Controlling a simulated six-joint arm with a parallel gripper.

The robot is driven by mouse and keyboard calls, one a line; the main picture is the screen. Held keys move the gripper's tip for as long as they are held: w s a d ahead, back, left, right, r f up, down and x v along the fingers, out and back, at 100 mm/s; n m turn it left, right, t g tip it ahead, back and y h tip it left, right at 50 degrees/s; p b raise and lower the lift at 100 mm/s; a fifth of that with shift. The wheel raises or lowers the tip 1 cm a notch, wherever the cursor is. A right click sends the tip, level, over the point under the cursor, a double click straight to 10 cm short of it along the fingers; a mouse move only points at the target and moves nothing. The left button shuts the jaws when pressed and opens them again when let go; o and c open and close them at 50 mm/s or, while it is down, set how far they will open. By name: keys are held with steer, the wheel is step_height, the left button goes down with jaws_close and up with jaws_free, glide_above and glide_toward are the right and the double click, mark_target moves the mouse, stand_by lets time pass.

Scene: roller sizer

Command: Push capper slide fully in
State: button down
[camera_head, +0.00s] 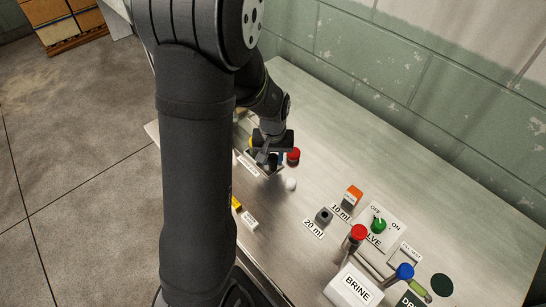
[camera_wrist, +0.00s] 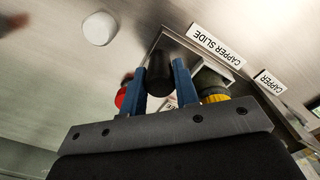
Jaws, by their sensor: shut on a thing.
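The capper slide shows in the wrist view as a metal channel beside the label "CAPPER SLIDE" (camera_wrist: 217,45). A black upright knob (camera_wrist: 159,68) stands at its end. My gripper (camera_wrist: 160,75) has its two blue fingers on either side of this knob and is shut on it. In the head view my gripper (camera_head: 268,157) is low over the back left of the bench, and the arm partly hides the capper. How far the slide is in cannot be told.
A white rounded piece (camera_head: 291,184) and a red cap (camera_head: 293,154) are close to the gripper. A yellow part (camera_wrist: 214,94) sits behind the right finger.

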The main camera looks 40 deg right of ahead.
steer(key=w, duration=0.7)
steer(key=shift+w, duration=0.35)
steer(key=c, duration=1.1)
jaws_free()
steer(key=shift+r, duration=0.1)
step_height(320, 180, up, 17)
steer(key=shift+r, duration=0.1)
